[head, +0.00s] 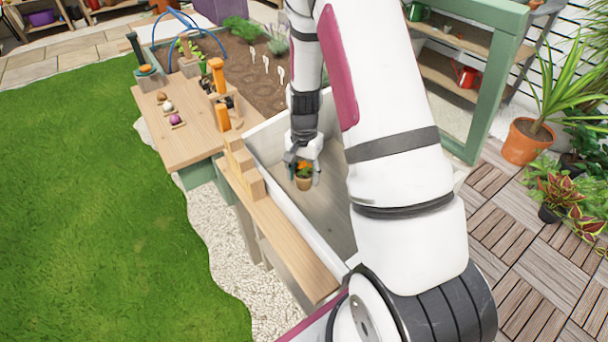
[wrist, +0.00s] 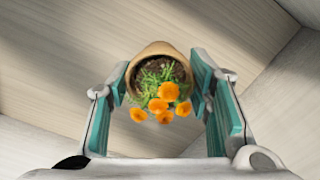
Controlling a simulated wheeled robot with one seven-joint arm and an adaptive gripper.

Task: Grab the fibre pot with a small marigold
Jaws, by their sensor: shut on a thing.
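The fibre pot (head: 304,183) is small and brown, with an orange marigold (head: 304,168) growing in it. My gripper (head: 303,172) is shut on the pot, with a finger on each side of it, inside a pale box-like bin (head: 336,205). In the wrist view the pot (wrist: 158,52) sits between the teal finger pads of my gripper (wrist: 164,80). Dark soil, green leaves and several orange blooms (wrist: 165,100) show at its mouth. Whether the pot's base touches the bin floor I cannot tell.
A wooden worktop (head: 180,125) with bulbs and orange-handled tools adjoins the bin at the left. A planting bed (head: 250,75) with white labels lies behind. A green-framed shelf (head: 485,90) and a potted spiky plant (head: 525,140) stand at the right. Lawn lies at the left.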

